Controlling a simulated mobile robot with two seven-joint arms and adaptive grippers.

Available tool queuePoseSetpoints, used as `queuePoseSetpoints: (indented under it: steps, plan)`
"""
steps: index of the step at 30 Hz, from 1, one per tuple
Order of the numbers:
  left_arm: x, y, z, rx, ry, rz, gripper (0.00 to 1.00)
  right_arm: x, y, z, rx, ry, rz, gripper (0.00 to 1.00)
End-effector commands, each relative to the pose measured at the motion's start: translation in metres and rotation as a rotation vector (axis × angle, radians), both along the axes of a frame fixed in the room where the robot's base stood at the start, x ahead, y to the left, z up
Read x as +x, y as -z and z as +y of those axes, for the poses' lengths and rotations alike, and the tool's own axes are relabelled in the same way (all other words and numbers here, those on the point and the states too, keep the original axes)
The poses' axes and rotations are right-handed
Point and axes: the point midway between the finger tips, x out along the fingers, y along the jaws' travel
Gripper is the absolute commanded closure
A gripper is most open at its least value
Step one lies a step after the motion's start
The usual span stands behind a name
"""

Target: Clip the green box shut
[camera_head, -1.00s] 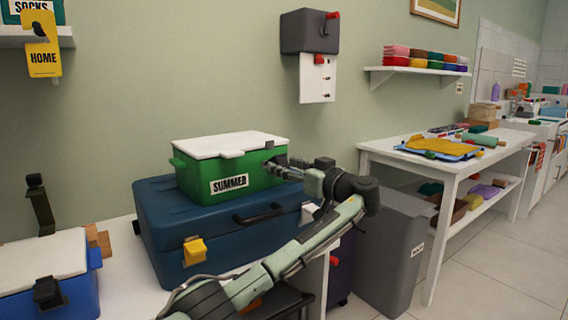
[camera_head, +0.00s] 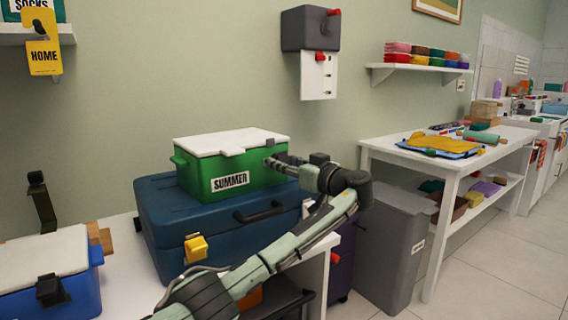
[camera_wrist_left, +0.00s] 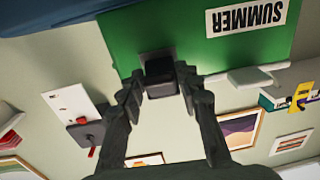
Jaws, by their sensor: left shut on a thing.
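The green box (camera_head: 205,183) with a SUMMER label and white lid (camera_head: 230,143) sits on a blue case (camera_head: 165,225). The lid lies on top and has a small tab over the front edge. My left gripper (camera_head: 275,162) is at the box's front right. In the left wrist view its fingers (camera_wrist_left: 158,90) are closed on a dark clip (camera_wrist_left: 158,66) on the green box (camera_wrist_left: 120,35). The fingers partly hide the clip, and I cannot tell whether it catches the lid. My right gripper is not in view.
The blue case has a yellow latch (camera_head: 196,248) and a black handle. A blue box (camera_head: 80,295) with a white lid stands at the left. A grey bin (camera_head: 395,250) stands right of the white table. A wall unit (camera_head: 311,32) hangs above.

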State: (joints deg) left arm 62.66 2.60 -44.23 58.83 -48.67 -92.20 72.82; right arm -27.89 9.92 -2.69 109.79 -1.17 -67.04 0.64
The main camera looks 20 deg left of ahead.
Motion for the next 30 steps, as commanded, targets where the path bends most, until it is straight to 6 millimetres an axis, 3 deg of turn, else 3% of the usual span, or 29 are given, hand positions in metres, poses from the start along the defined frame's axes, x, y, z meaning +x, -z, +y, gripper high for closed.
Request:
queuePoseSetpoints:
  steps: [7,14,21,30]
  plan:
    - [0.000,-0.006,0.000,-0.072,0.002,0.046,0.95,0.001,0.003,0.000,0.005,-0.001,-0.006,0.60]
    - [0.002,-0.017,0.001,-0.217,0.002,0.144,0.95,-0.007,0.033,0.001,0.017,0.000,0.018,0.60]
    - [0.005,-0.026,0.006,-0.403,0.003,0.273,0.95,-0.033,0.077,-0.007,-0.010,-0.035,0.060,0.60]
    - [0.010,-0.035,0.014,-0.619,0.002,0.425,0.95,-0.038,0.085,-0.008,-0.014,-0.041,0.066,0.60]
